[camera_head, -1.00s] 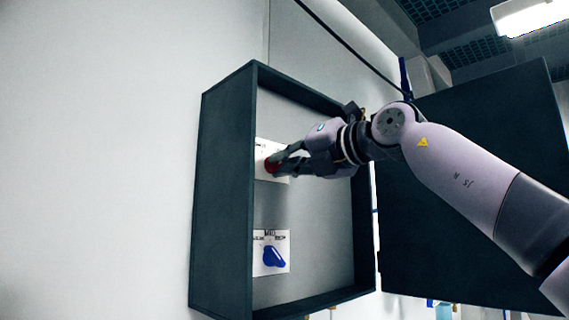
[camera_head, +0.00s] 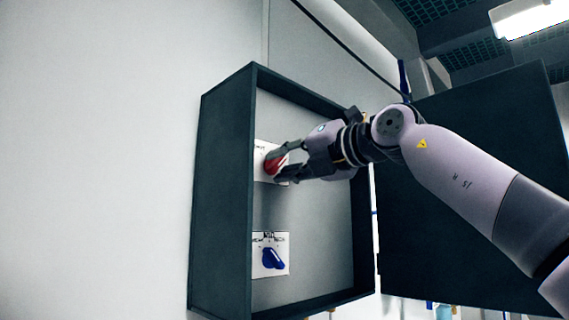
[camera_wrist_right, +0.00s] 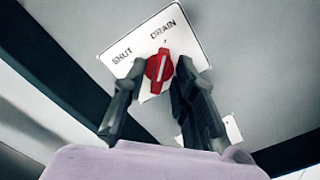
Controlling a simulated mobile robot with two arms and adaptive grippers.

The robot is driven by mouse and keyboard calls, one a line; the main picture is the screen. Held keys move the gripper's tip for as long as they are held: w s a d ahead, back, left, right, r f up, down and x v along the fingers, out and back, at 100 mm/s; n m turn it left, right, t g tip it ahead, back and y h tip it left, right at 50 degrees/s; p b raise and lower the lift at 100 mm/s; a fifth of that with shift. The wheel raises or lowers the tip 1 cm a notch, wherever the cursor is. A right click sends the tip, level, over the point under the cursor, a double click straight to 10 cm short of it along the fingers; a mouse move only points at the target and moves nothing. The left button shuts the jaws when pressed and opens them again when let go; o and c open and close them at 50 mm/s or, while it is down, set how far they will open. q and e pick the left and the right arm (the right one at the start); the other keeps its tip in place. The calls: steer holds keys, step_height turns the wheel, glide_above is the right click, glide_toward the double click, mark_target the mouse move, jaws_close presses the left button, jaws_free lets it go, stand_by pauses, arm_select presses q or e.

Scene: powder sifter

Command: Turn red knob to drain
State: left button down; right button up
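The red knob (camera_head: 271,163) sits on a white plate in the dark open box. In the right wrist view the knob (camera_wrist_right: 158,70) has a light line along it and points up toward the word DRAIN; SHUT is printed to its left. My right gripper (camera_head: 281,162) is at the knob, with its fingers spread. In the wrist view my right gripper's fingertips (camera_wrist_right: 159,66) stand on either side of the knob, with small gaps visible. My left gripper is not in view.
A blue knob (camera_head: 272,258) on its own white plate is lower in the same box (camera_head: 222,200). The box's open door (camera_head: 480,200) stands to the right, behind my right arm. The box's rim surrounds the knobs.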

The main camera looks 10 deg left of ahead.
stand_by(0.3)
steer(key=v, duration=1.2)
stand_by(0.3)
